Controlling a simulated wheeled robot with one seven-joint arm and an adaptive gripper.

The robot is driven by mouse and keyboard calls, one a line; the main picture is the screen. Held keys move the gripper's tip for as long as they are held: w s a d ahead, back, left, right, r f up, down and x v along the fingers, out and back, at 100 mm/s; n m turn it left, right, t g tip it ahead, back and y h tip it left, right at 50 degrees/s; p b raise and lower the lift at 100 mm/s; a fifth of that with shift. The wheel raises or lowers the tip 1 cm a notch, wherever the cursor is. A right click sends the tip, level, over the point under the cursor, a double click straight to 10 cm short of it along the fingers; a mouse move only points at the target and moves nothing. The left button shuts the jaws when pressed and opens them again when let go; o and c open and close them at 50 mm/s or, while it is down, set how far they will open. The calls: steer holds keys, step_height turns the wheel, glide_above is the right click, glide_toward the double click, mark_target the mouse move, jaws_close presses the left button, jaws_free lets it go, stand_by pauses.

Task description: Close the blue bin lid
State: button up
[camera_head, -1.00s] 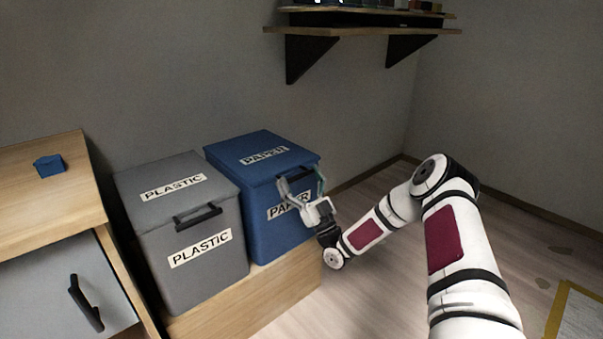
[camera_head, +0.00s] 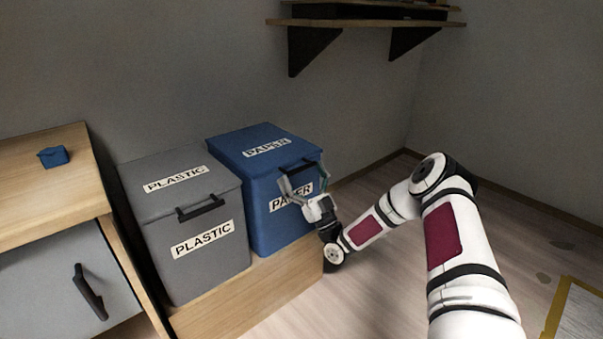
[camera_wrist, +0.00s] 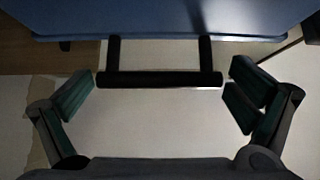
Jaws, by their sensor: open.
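The blue bin (camera_head: 277,222) has a blue lid (camera_head: 240,143) labelled PAPER, which looks flat on the bin top. A black handle (camera_head: 307,162) is on the lid's front edge. My gripper (camera_head: 301,184) is in front of the bin by this handle, with its fingers apart. In the wrist view, the lid (camera_wrist: 150,18) fills the top and its black handle (camera_wrist: 160,79) lies across the middle. My open gripper (camera_wrist: 160,100) has one finger beyond each end of the handle, with gaps on both sides. Any small gap under the lid cannot be told.
A grey PLASTIC bin (camera_head: 192,262) stands close on the left, on the same wooden base (camera_head: 255,297). A wooden cabinet (camera_head: 52,215) with a blue item (camera_head: 53,157) is farther left. A shelf (camera_head: 365,22) hangs above.

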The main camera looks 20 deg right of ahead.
steer(key=v, duration=1.2)
steer(key=shift+f, duration=0.1)
